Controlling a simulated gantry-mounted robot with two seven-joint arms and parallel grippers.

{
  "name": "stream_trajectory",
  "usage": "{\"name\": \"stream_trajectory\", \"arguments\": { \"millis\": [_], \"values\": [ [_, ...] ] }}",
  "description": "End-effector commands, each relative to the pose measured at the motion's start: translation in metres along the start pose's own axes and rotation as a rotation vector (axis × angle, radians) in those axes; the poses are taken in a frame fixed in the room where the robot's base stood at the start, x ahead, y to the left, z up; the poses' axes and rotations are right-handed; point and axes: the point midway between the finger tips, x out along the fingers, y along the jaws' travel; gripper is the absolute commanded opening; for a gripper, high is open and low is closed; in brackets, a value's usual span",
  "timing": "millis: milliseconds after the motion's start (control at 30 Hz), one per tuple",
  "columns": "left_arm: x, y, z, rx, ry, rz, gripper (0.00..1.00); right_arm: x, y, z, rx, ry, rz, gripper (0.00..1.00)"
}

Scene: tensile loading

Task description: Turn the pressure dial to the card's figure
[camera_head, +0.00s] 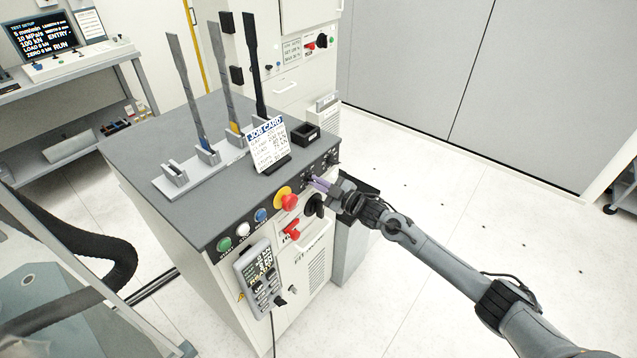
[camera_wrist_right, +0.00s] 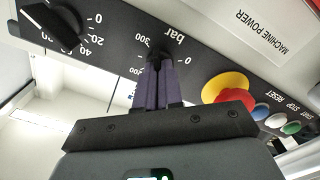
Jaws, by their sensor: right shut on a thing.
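The pressure dial (camera_wrist_right: 158,57) is a small black knob on the dark panel, with a scale marked "bar" and figures such as 0, 200 and 300 around it. My right gripper (camera_wrist_right: 157,75) is shut on the dial with its purple fingers, which hide part of the knob and scale. I cannot tell what figure it points to. In the head view the right gripper (camera_head: 318,184) is at the console's front panel and covers the dial. The white job card (camera_head: 266,148) stands on the console top; its title reads, its smaller lines are hard to read. The left gripper is out of view.
A red emergency button on a yellow base (camera_head: 287,200) sits beside the gripper, with blue, white and green buttons (camera_head: 225,244) further left. Another black knob (camera_wrist_right: 55,22) is close by. A rack with upright specimens (camera_head: 208,156) stands on the console. Floor to the right is open.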

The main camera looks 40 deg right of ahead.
Motion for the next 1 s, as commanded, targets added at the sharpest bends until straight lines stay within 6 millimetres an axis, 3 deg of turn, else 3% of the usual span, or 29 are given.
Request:
{"name": "stream_trajectory", "arguments": {
  "millis": [1000],
  "values": [
    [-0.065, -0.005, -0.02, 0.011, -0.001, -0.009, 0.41, 0.0, 0.002, -0.002, 0.882, -0.001, 0.002, 0.0]
  ]
}}
